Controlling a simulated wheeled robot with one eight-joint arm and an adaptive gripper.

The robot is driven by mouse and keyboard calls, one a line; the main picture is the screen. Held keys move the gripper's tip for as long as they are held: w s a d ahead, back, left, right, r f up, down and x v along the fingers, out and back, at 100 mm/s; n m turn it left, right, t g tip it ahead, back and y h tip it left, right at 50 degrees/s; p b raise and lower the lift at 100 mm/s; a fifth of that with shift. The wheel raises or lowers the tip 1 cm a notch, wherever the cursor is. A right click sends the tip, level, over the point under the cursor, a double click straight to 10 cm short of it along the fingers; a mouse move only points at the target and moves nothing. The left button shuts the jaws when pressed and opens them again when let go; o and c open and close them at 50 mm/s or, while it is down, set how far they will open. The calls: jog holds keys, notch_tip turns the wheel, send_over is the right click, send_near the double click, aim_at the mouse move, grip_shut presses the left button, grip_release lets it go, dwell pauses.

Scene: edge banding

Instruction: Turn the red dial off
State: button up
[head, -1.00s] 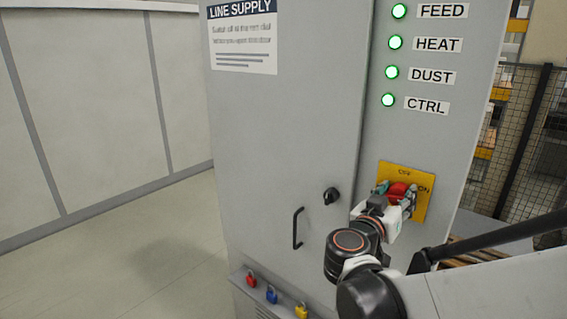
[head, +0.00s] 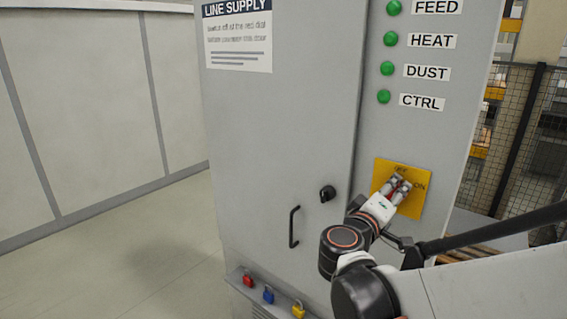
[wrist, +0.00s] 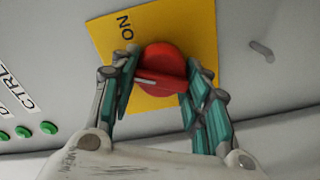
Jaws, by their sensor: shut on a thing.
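The red dial (wrist: 162,70) sits on a yellow plate (head: 413,206) on the front of the grey cabinet. In the wrist view the yellow plate (wrist: 195,22) shows the word ON beside the dial. My gripper (head: 399,186) is at the dial in the head view and covers most of it. In the wrist view my gripper (wrist: 155,84) has its teal fingers on opposite sides of the dial, shut on it. The OFF label at the plate's top shows in the head view. The FEED (head: 393,8), HEAT (head: 390,39), DUST (head: 387,68) and CTRL (head: 383,97) lamps are dark green, unlit.
The cabinet door (head: 280,130) has a black handle (head: 294,227) and a black knob (head: 327,193). Red, blue and yellow padlocks hang on a ledge (head: 235,279) below. A mesh fence (head: 520,130) stands at the right. The floor at left is clear.

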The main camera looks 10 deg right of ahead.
jog(key=n, duration=0.5)
jog(key=shift+s+a, duration=0.1)
jog(key=shift+a, duration=0.1)
jog(key=shift+n, duration=0.3)
jog(key=o, duration=1.1)
jog(key=shift+c, duration=0.2)
jog(key=shift+f, duration=0.1)
jog(key=v, duration=1.1)
jog(key=shift+a, duration=0.2)
